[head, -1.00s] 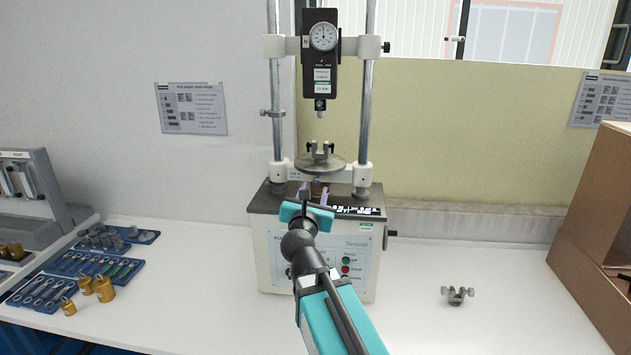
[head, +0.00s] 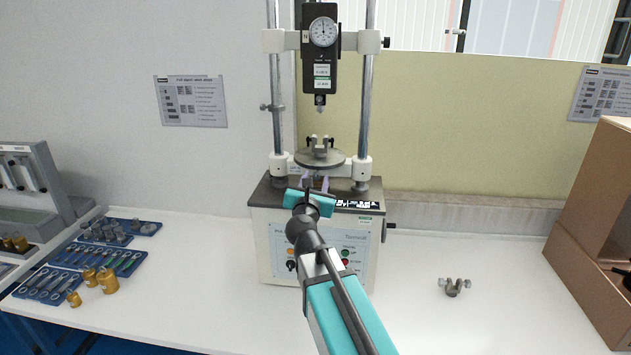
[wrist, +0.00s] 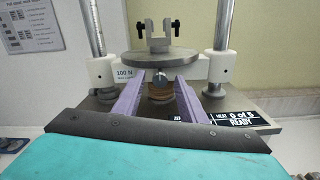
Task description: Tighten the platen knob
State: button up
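The round grey platen (head: 320,158) sits on the test stand, with a small two-post clamp on top. It also shows in the wrist view (wrist: 150,66). Below it, the knob (wrist: 160,88) shows as a small round part with a grey face and brownish body. In the head view the knob is mostly hidden by my gripper (head: 315,184). In the wrist view the purple fingers of my gripper (wrist: 159,98) are apart, one on each side of the knob. Gaps show between fingers and knob, and I cannot tell how deep the fingertips reach.
Two steel columns (head: 366,110) flank the platen, and a force gauge (head: 320,60) hangs above. A loose clamp (head: 454,287) lies on the bench at right, before a brown box (head: 590,235).

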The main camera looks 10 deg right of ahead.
grip_shut()
